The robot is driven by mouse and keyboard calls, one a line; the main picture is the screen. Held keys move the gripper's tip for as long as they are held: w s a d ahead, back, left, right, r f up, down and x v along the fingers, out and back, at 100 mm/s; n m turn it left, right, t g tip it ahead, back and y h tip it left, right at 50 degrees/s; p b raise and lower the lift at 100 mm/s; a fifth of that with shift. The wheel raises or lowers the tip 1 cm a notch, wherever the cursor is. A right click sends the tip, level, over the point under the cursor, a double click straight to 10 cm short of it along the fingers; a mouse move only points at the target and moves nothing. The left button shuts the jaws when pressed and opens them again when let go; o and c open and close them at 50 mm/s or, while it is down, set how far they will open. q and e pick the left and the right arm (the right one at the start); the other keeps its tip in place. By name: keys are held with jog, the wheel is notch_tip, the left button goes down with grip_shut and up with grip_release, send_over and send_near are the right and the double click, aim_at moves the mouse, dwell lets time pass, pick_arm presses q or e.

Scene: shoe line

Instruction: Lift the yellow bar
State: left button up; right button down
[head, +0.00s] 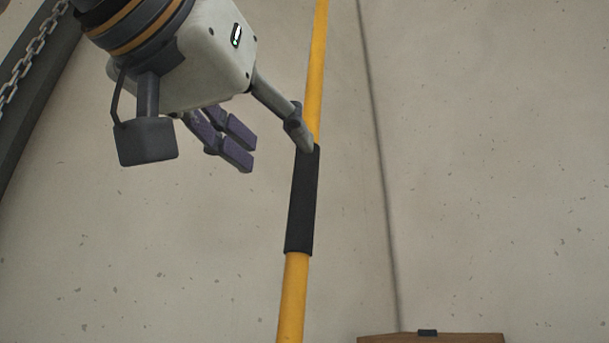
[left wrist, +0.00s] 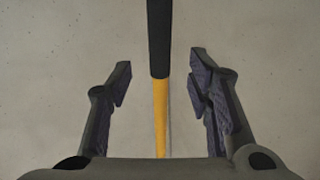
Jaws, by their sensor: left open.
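The yellow bar (head: 293,295) runs nearly upright through the middle of the head view, with a black grip sleeve (head: 301,215) around part of it. My left gripper (head: 268,152) is open and empty at the upper left, close to the bar. One finger overlaps the bar at the sleeve's upper end; I cannot tell whether it touches. In the left wrist view, the yellow bar (left wrist: 160,115) and the black sleeve (left wrist: 159,40) lie between the two spread fingers of my left gripper (left wrist: 162,80), with space on both sides. My right gripper is not in view.
A chain (head: 22,68) hangs by a dark beam (head: 38,85) at the upper left. A brown box-like object (head: 450,338) with a small dark piece on top shows at the bottom right edge. The speckled pale surface right of the bar is clear.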

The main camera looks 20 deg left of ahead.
aim_at(299, 171)
pick_arm(q)
jog(key=w, duration=0.9)
jog(key=shift+w+d+p, duration=0.35)
jog(key=shift+w+p, duration=0.05)
jog(key=shift+c, duration=0.2)
grip_shut()
jog(key=shift+a, duration=0.1)
